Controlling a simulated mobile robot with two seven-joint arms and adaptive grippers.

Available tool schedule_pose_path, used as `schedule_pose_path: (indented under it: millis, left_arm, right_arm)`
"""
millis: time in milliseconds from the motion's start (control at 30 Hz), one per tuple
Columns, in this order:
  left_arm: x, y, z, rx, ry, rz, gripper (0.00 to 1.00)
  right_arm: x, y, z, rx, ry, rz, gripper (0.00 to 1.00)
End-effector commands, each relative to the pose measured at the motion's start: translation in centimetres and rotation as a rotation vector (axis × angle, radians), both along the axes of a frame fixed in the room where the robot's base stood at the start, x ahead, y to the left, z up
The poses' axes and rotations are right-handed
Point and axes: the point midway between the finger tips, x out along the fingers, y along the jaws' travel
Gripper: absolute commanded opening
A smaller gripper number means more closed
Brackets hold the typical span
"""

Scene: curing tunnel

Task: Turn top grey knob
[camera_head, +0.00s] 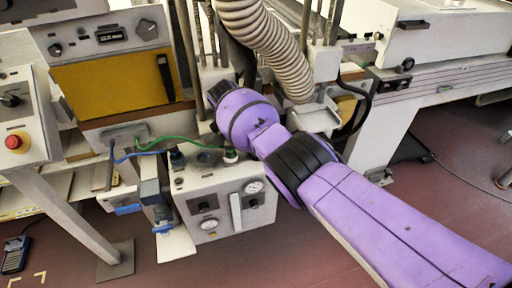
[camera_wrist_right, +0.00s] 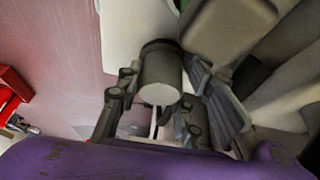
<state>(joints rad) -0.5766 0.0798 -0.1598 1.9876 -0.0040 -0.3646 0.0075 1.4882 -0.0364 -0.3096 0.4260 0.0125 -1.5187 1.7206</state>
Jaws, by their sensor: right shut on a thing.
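A grey cylindrical knob (camera_wrist_right: 160,79) with a pale round end face shows in the right wrist view. It sits between the dark jointed fingers of my right gripper (camera_wrist_right: 152,108), which is shut on it, with a finger on either side. In the head view my purple right arm comes in from the lower right and its wrist covers the held knob and most of the gripper. I cannot tell from these frames how far the knob is turned. My left gripper is in neither view.
A grey control box (camera_head: 216,202) with gauges and green and blue hoses stands below my right wrist. A ribbed duct (camera_head: 264,42) hangs close above the arm. A machine with a yellow panel (camera_head: 112,83) stands left. A red button (camera_head: 14,142) is at far left.

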Motion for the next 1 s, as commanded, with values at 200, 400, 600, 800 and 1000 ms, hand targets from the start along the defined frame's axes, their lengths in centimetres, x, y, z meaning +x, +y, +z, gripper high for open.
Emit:
schedule_pose_path:
  millis: [200, 400, 600, 800, 1000]
  left_arm:
    - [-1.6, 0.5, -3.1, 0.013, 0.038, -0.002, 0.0]
    - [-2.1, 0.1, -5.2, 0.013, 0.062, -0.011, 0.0]
    - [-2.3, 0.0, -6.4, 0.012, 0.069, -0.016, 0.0]
    - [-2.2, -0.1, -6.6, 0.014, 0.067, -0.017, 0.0]
    - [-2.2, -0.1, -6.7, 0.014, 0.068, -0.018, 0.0]
  right_arm:
    - [0.1, -0.2, -0.8, -0.008, 0.005, -0.197, 0.08]
    - [0.2, -0.2, -0.6, -0.007, 0.003, -0.341, 0.08]
    - [0.2, -0.2, -0.4, -0.008, 0.002, -0.438, 0.08]
    - [0.2, -0.2, -0.2, -0.008, 0.001, -0.489, 0.08]
    - [0.2, -0.2, 0.0, -0.007, 0.0, -0.503, 0.08]
